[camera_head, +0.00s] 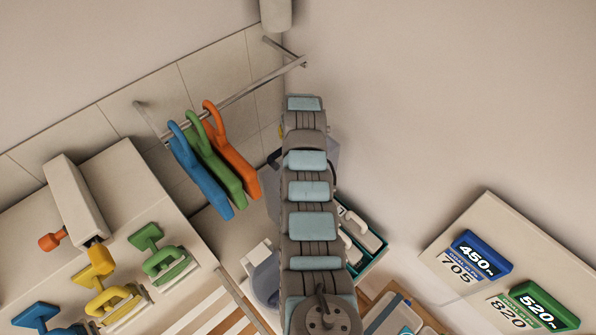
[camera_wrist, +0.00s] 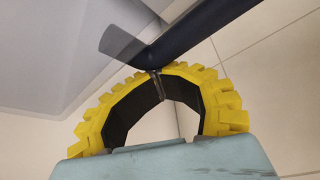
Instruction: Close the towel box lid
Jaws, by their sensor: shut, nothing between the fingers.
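My gripper (camera_wrist: 157,84) shows in the wrist view, its yellow and black fingers curved together with the tips meeting. Nothing shows between the tips. A dark blue bent bar (camera_wrist: 195,35) lies right at the tips; I cannot tell whether they touch it. In the head view my arm covers most of the gripper. A greyish panel (camera_head: 328,160), possibly the raised towel box lid, shows behind the arm. A grey-blue bin (camera_head: 266,282) stands lower, partly hidden; I cannot tell if it is the towel box.
Blue, green and orange hangers (camera_head: 215,160) hang from a wall rail (camera_head: 262,82) left of the arm. A teal tray (camera_head: 377,262) with white items sits to its right. A cabinet (camera_head: 120,175) with coloured handles is at left. A sign board (camera_head: 480,215) is at right.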

